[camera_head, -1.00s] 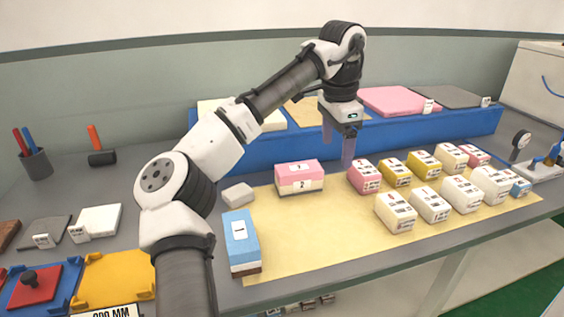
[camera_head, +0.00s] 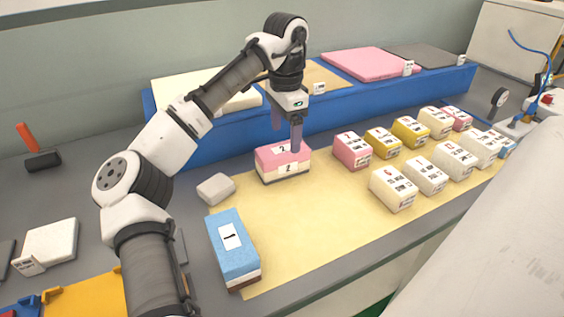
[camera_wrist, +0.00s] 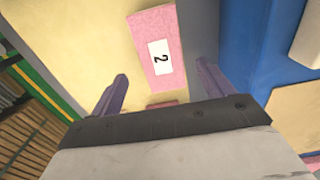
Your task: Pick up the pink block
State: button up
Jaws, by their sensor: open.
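A pink-topped block (camera_head: 292,159) with a white lower layer and labels marked 2 sits on the tan mat near the blue platform. It also shows in the wrist view (camera_wrist: 147,22), pink with a white label, between the two fingers. My gripper (camera_head: 286,137) points down, open and empty, right at the block in the head view. One finger overlaps the block's top there; I cannot tell whether it touches. In the wrist view my gripper (camera_wrist: 162,70) has its purple fingers apart on either side of the block. A smaller pink block (camera_head: 352,150) stands to the right.
A blue-topped block (camera_head: 232,241) and a small grey-white block (camera_head: 215,188) stand left of the mat's middle. Several white and yellow blocks stand right. The blue platform (camera_head: 225,135) behind carries flat foam sheets. The tan mat's (camera_head: 310,235) front middle is clear.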

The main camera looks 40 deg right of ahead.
aim_at(283, 149)
jog(key=shift+w+a+f, duration=0.1)
jog(key=shift+a+f, duration=0.05)
jog(key=shift+f, duration=1.45)
jog(key=shift+w+a+f, duration=0.1)
jog(key=shift+f, duration=1.45)
jog(key=c, duration=1.1)
jog(key=shift+o, duration=0.2)
jog(key=shift+r, duration=0.15)
